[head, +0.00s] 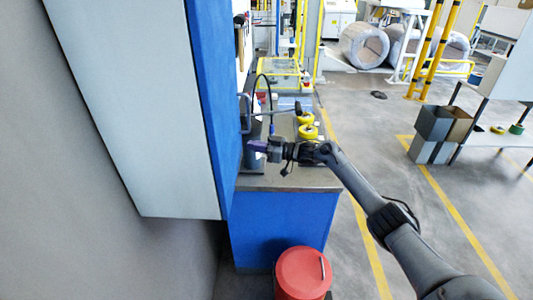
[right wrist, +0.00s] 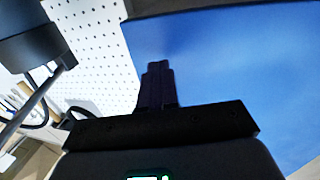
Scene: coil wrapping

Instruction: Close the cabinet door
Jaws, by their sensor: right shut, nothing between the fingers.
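The wall cabinet (head: 135,90) fills the left of the head view, with a pale grey side and a blue front (head: 208,95) seen nearly edge-on. A blue panel (right wrist: 235,70), likely the cabinet door, fills the right of the right wrist view. Whether the door stands ajar cannot be told. My right gripper (head: 256,146) is shut and empty, just right of the blue front. In the right wrist view its closed fingers (right wrist: 157,78) overlap the panel's left edge; contact cannot be told. My left gripper is not in view.
A blue workbench (head: 285,220) stands below the cabinet, with yellow rolls (head: 308,131) on top. A red bin (head: 303,273) stands in front of it. A white pegboard (right wrist: 95,45) is behind the gripper. Open floor lies to the right.

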